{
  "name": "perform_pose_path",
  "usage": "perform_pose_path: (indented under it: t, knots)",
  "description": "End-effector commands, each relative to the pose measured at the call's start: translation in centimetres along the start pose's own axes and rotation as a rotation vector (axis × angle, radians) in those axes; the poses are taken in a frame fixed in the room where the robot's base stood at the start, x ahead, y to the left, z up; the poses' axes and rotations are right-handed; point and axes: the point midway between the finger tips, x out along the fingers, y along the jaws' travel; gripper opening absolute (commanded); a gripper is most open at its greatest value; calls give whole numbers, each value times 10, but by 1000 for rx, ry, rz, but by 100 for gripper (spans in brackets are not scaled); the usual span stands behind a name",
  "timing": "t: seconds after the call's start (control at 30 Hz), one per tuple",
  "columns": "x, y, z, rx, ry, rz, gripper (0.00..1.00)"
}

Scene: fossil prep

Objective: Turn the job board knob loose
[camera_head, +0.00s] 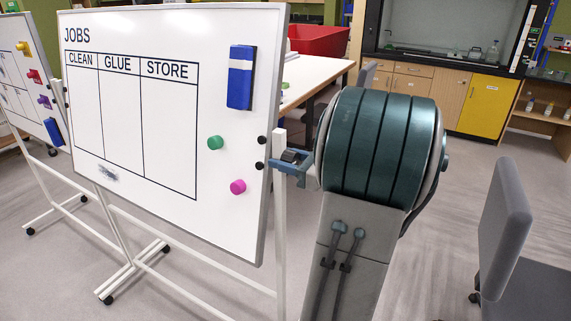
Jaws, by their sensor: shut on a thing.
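The white job board (150,175) stands at left centre on a white wheeled frame, headed JOBS with columns CLEAN, GLUE and STORE. My gripper (292,163) is at the board's right edge, beside the frame's upright. It is shut on a dark knob (291,156) there, which is mostly hidden between the fingers. The knob's turn position cannot be made out. My arm's large teal joint stands just to the right of the gripper.
The board carries a blue eraser (241,78), a green magnet (215,142) and a pink magnet (238,187). A second board (25,95) stands at far left. A grey chair (503,235) is at right. A white table (318,75) with a red bin (318,40) stands behind.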

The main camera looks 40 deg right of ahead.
Motion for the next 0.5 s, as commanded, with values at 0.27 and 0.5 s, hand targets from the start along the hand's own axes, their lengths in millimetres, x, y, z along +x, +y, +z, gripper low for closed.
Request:
perform_pose_path:
  t: [0.27, 0.5]
  knots:
    - [0, 0, -4, -195, -1, 1, 19]
    - [0, 0, -3, -317, -1, 0, 19]
